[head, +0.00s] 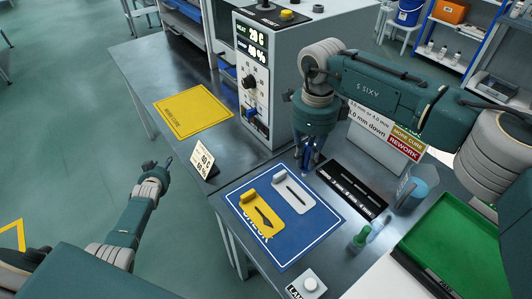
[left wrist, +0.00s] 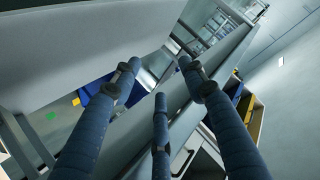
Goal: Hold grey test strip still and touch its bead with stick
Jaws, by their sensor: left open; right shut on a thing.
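The grey test strip (head: 299,204) lies on a blue mat (head: 318,229), with a dark streak-shaped bead along it. A yellow strip (head: 250,212) with a broader dark bead lies to its left on the mat. My right gripper (head: 309,164) points down just beyond the grey strip, apart from it. It is shut on a thin thing, apparently the stick, which its fingers mostly hide. My left gripper (head: 151,165) is off the bench at the left, far from the strips. In the left wrist view its fingers (left wrist: 160,85) are spread and empty.
A black tray (head: 352,188) lies right of the mat. A green tray (head: 446,243), small bottles (head: 358,241) and a blue cup (head: 412,194) stand further right. A grey control box (head: 272,75) stands behind. A small sign (head: 204,160) and yellow sheet (head: 193,108) are left.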

